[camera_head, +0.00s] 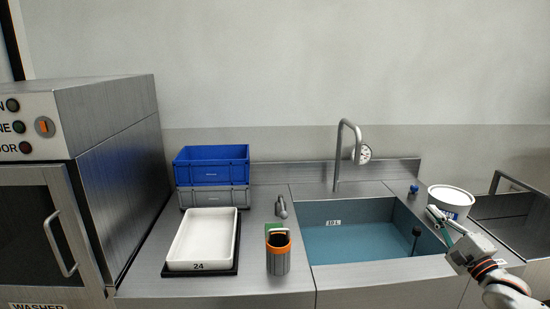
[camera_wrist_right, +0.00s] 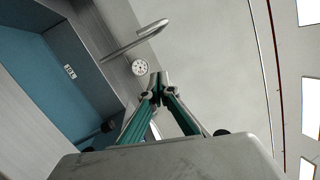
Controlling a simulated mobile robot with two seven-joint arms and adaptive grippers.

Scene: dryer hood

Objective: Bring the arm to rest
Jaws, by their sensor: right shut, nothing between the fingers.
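My right gripper (camera_head: 437,217) is over the right edge of the sink, in front of the white tub. Its arm comes in from the lower right. In the right wrist view the green-sided fingers (camera_wrist_right: 158,88) meet at their tips, shut with nothing between them. My left gripper does not show in the head view.
A sink (camera_head: 350,222) with blue water and a tall faucet (camera_head: 338,160) lies left of the gripper. A white tub (camera_head: 451,200) stands close behind it. A white tray (camera_head: 204,238), stacked crates (camera_head: 212,165) and an orange-rimmed holder (camera_head: 278,256) stand further left.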

